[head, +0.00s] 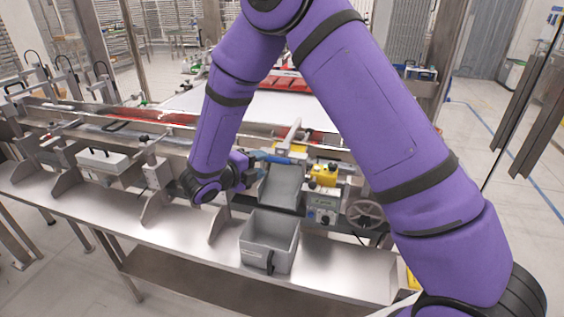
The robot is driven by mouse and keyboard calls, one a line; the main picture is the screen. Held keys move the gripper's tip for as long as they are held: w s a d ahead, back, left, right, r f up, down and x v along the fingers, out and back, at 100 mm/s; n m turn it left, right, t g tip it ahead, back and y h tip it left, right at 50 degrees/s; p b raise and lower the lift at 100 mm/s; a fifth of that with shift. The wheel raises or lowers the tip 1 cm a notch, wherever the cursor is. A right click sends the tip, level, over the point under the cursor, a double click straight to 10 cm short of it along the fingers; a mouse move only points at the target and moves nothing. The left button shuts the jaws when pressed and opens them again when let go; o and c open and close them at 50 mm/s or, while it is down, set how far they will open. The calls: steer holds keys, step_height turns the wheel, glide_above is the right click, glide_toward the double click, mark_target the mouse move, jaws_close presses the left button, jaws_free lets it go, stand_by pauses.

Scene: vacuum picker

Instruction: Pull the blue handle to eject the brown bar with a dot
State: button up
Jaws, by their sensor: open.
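A small blue part (285,160), which looks like the blue handle, sits at the machine's edge just above a grey chute. My purple arm reaches down in front of the machine. My gripper (257,164) is open and points right, close to the left end of the blue part. I cannot tell whether its fingers touch or surround the handle. A brown bar with a dot cannot be made out. A reddish strip of product (150,117) runs along the conveyor at the left, too small to tell bars apart.
The grey chute (282,187) slopes toward a grey bin (284,233) on the steel shelf. Yellow parts (325,175), a control box (322,211) and a handwheel (364,214) stand to the right. Metal brackets (158,190) line the machine's left front.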

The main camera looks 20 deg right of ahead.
mark_target(276, 162)
steer(key=w+d+f, duration=0.1)
steer(key=w+d, duration=0.1)
steer(key=w+d+f+n, duration=0.1)
steer(key=w+d, duration=0.1)
steer(key=d, duration=0.1)
steer(key=w+d+f+n, duration=0.1)
steer(key=d+f, duration=0.1)
steer(key=shift+w+d+t, duration=0.35)
steer(key=shift+w+t, duration=0.05)
jaws_close()
steer(key=shift+s, duration=0.1)
